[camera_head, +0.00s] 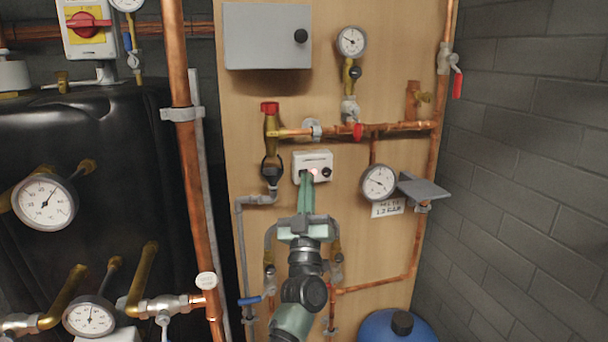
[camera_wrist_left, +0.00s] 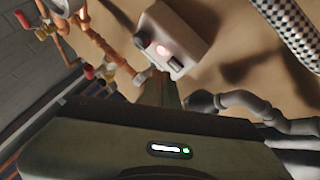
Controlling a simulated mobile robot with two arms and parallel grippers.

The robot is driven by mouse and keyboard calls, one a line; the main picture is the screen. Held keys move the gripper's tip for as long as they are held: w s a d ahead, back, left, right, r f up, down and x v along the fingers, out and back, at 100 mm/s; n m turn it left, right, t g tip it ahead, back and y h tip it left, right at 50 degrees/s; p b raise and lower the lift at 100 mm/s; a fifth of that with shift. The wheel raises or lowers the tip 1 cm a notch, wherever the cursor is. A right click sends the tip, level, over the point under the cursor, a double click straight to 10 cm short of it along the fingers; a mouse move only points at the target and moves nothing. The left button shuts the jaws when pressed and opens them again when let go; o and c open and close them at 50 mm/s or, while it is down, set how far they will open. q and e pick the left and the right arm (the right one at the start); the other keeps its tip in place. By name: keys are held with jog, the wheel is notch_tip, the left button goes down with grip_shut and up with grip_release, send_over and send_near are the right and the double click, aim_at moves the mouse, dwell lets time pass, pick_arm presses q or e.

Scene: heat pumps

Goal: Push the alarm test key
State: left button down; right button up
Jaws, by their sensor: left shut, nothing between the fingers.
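A small white alarm box (camera_head: 313,158) is fixed to the wooden board, with a lit reddish lamp and a black round knob (camera_head: 326,172) on its face. It also shows in the left wrist view (camera_wrist_left: 184,30), with the glowing lamp (camera_wrist_left: 163,50) and a small dark key (camera_wrist_left: 176,66) beside it. My left gripper (camera_head: 306,174) is shut and empty, its fingertips at the left part of the box front. In the left wrist view the fingers (camera_wrist_left: 160,82) end close to the key; I cannot tell whether they touch it. The head view hides the key behind the fingertips.
Copper pipes and a gauge (camera_head: 379,183) with a small grey shelf (camera_head: 423,188) sit right of the box. A red-capped valve (camera_head: 270,125) is close on the left. A grey cabinet (camera_head: 267,36) is above, a blue vessel (camera_head: 388,330) below.

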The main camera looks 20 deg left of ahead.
pick_arm(q)
jog(key=shift+w+a, duration=0.1)
dwell(0.6)
jog(key=shift+w+a, duration=0.2)
jog(key=shift+w, duration=0.1)
jog(key=shift+w+b, duration=0.1)
jog(key=shift+b, duration=0.2)
dwell(0.4)
jog(key=shift+s+d+p, duration=0.3)
jog(key=shift+s+p, duration=0.1)
jog(key=shift+s, duration=0.15)
jog(key=shift+s+d+p, duration=0.5)
jog(key=shift+s+d, duration=0.05)
jog(key=shift+s, duration=0.25)
jog(key=shift+s+d+p, duration=0.55)
jog(key=shift+s+d, duration=0.05)
jog(key=shift+s, duration=0.25)
jog(key=shift+s+d+p, duration=0.5)
jog(key=shift+s+d, duration=0.05)
jog(key=shift+s, duration=0.25)
